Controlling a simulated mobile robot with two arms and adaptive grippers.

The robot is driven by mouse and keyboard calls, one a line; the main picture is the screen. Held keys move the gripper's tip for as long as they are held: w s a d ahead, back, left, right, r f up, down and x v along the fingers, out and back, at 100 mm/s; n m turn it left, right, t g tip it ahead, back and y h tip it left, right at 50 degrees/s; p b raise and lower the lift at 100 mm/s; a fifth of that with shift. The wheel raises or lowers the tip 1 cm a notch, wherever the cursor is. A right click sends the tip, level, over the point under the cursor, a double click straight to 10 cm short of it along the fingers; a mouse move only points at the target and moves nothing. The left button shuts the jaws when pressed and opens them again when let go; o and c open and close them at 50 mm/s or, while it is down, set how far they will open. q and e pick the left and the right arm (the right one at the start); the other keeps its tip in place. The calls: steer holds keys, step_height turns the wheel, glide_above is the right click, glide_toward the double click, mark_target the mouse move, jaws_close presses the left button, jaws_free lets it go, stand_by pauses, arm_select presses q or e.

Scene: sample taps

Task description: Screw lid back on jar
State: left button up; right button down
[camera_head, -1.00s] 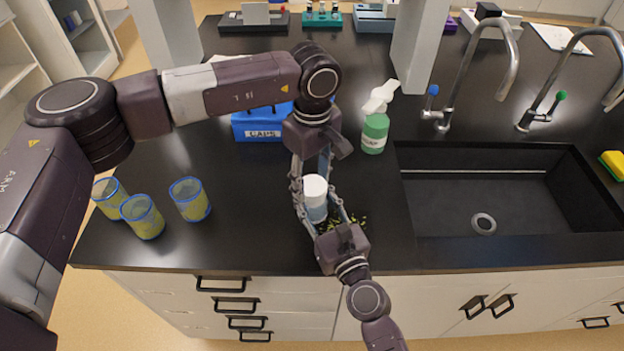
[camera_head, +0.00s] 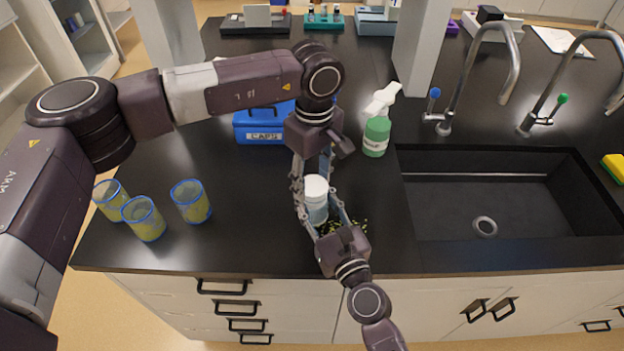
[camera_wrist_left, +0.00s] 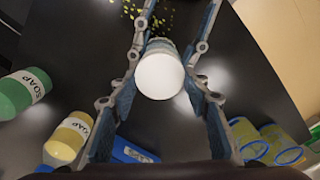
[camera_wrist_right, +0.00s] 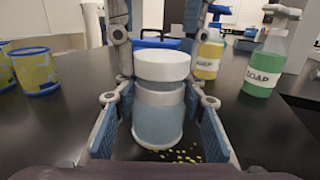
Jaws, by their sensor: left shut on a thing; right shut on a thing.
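The jar (camera_wrist_right: 158,125) is pale blue with a white band. It stands upright near the counter's front edge. The white lid (camera_wrist_right: 161,65) sits level at its top and also shows round in the left wrist view (camera_wrist_left: 160,76). I cannot tell how tightly it is threaded. My left gripper (camera_head: 314,172) reaches down from above, its fingers shut on the lid. My right gripper (camera_head: 322,208) comes from the front, its fingers shut around the jar body. Fingers hide parts of the jar's sides.
Small yellow-green bits (camera_head: 350,228) lie beside the jar. Several blue-rimmed cups (camera_head: 190,202) stand left. A blue CAPS box (camera_head: 262,124) and a green soap bottle (camera_head: 376,136) stand behind. The sink (camera_head: 490,190) is to the right.

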arm_select(q)
steer(key=shift+f, duration=0.4)
stand_by(0.3)
steer(key=shift+o, duration=0.2)
steer(key=shift+s+a+f, duration=0.1)
steer(key=shift+f, duration=0.4)
arm_select(e)
steer(key=shift+s+a+r, duration=0.1)
steer(key=shift+s+r, duration=0.05)
steer(key=shift+r, duration=0.05)
arm_select(q)
steer(key=o, duration=0.5)
steer(key=shift+c, duration=0.2)
steer(key=shift+o, duration=0.6)
